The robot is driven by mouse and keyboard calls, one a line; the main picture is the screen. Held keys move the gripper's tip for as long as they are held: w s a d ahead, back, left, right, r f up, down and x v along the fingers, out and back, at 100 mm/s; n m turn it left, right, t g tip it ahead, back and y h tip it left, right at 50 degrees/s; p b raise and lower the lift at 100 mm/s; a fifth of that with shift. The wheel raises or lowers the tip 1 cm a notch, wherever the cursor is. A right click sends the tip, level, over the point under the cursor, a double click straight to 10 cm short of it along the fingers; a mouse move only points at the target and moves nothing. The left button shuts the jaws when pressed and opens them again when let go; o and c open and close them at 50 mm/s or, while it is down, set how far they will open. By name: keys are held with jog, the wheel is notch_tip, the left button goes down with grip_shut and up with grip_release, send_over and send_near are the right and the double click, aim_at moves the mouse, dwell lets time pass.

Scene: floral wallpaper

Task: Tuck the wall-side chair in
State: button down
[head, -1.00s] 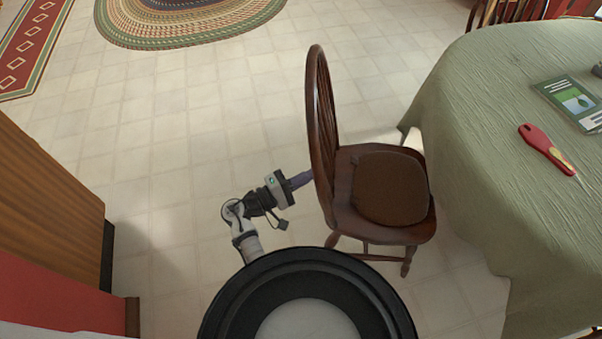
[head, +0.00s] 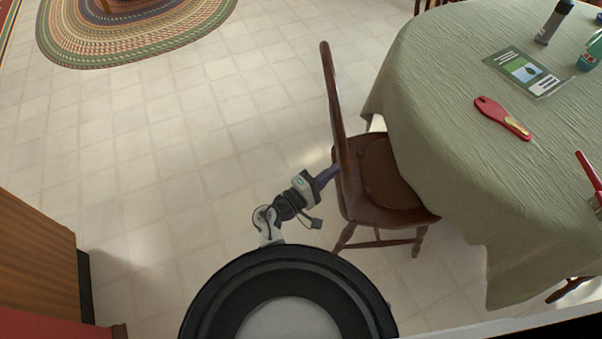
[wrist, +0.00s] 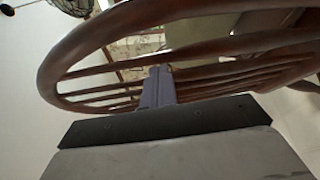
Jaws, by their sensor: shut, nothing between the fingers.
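The dark wooden chair (head: 388,205) stands upright at the left side of the table (head: 440,110), which has a green cloth. In the wrist view the purple fingers (wrist: 158,88) are together in front of the spindles and hoop of the chair back (wrist: 70,55). Whether they touch the wood I cannot tell.
A red-handled tool (head: 503,118), a green booklet (head: 526,72) and a dark bottle (head: 554,22) lie or stand on the table. A wooden cabinet (head: 35,260) is at the lower left. A braided rug (head: 130,50) lies at the back. The tiled floor between is clear.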

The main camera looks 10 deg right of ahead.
jog(key=d+b, duration=0.3)
jog(key=d, duration=1.3)
jog(key=shift+s+d+r, duration=0.15)
jog(key=shift+s+d, duration=0.15)
jog(key=shift+s, duration=0.1)
jog(key=shift+r, duration=0.1)
jog(key=shift+w, duration=0.1)
